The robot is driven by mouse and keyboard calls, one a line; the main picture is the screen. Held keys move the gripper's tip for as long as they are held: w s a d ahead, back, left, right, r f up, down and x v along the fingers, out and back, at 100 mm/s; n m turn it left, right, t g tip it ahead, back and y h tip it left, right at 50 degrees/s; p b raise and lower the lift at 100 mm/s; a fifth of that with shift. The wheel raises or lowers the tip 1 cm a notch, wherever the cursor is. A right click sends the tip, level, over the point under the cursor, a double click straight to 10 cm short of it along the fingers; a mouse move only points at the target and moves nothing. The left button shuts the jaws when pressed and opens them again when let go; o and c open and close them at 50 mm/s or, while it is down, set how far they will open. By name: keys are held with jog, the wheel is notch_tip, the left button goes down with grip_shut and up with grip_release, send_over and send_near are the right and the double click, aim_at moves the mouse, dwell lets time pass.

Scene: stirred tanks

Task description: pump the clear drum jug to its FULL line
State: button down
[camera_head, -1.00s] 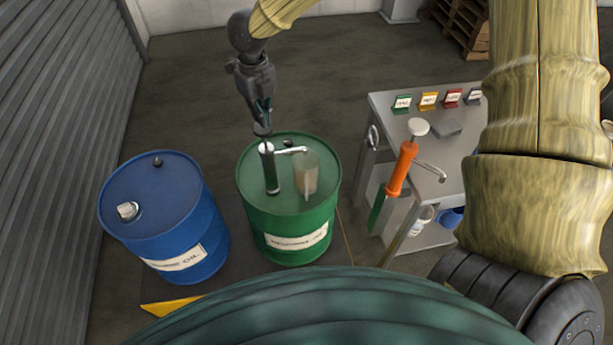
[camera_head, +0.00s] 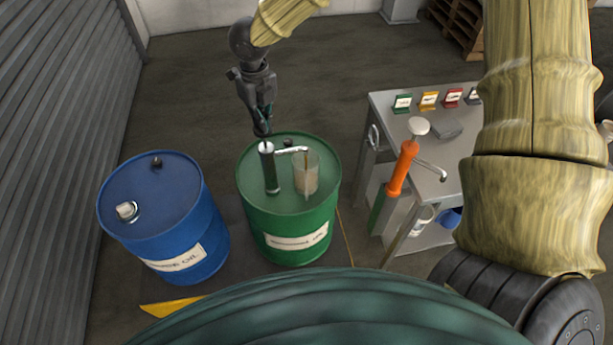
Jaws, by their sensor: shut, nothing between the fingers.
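The green drum (camera_head: 290,228) stands in the middle with a dark green hand pump (camera_head: 269,170) upright in its top. The pump's silver spout (camera_head: 292,150) points right over the clear jug (camera_head: 306,178). The jug stands on the drum top and holds cloudy, brownish liquid. I cannot read its FULL line at this size. My gripper (camera_head: 262,130) is shut and empty, pointing down just above the pump's top. I cannot tell whether its tips touch the pump handle, which is mostly hidden.
A blue drum (camera_head: 165,215) stands to the left. Pallets (camera_head: 462,25) lie at the back. The floor behind the drums is clear.

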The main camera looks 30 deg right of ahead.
jog(key=shift+f+b, duration=0.75)
jog(key=shift+f, duration=1.95)
jog(key=shift+r+p, duration=3.6)
jog(key=shift+r, duration=0.3)
